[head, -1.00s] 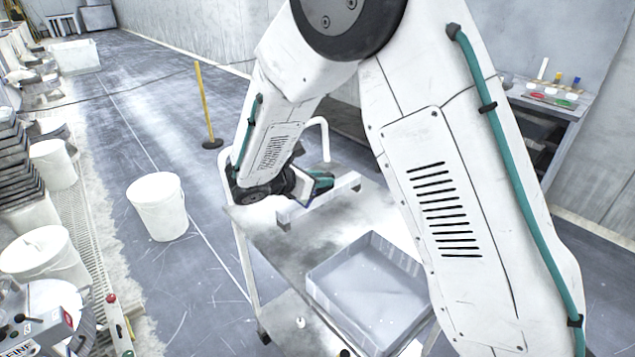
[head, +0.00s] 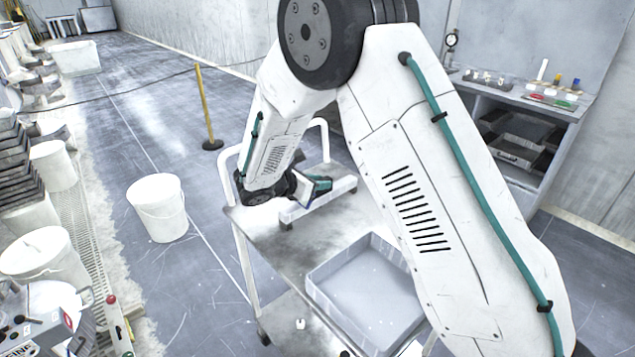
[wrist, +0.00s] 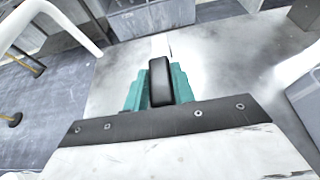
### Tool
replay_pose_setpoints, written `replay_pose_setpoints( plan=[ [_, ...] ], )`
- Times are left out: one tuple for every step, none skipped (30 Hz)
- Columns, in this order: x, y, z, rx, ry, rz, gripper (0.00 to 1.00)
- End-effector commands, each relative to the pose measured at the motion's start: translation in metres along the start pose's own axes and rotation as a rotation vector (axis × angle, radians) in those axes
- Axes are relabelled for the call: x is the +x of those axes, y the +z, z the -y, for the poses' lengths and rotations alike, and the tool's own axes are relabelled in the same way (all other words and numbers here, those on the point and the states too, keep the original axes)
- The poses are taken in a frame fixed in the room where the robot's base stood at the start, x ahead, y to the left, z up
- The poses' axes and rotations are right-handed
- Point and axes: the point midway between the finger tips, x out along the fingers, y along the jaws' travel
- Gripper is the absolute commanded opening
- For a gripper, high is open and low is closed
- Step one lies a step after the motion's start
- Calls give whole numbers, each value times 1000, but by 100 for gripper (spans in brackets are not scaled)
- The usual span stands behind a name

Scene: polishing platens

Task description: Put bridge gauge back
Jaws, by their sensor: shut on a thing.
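The bridge gauge (head: 320,203) is a pale grey bar with short feet, over the far part of the cart top (head: 262,238) in the head view. I cannot tell if its feet touch the surface. My gripper (head: 318,187), with teal fingers, is at the bar's far side, partly hidden by the arm. In the wrist view my gripper (wrist: 160,85) is shut on the gauge. A black block (wrist: 160,82) shows between the teal fingers, and a pale end of the bar (wrist: 161,46) shows beyond.
A white bucket (head: 158,208) and a yellow post (head: 205,105) stand on the floor left. A bench (head: 520,100) with small tools is at right.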

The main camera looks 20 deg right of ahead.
Motion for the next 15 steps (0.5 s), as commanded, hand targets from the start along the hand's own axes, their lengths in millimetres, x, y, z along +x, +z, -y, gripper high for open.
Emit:
replay_pose_setpoints(
  plan=[
    [0,0,0,0,0,0,34],
    [0,0,0,0,0,0,42],
    [0,0,0,0,0,0,47],
    [0,0,0,0,0,0,47],
    [0,0,0,0,0,0,47],
    [0,0,0,0,0,0,47],
    [0,0,0,0,0,0,47],
    [0,0,0,0,0,0,47],
    [0,0,0,0,0,0,47],
    [0,0,0,0,0,0,47],
    [0,0,0,0,0,0,47],
    [-1,1,0,0,1,0,47],
    [-3,1,0,0,2,0,47],
    [-6,1,0,0,2,0,47],
    [-10,1,-1,0,3,0,47]
  ],
)
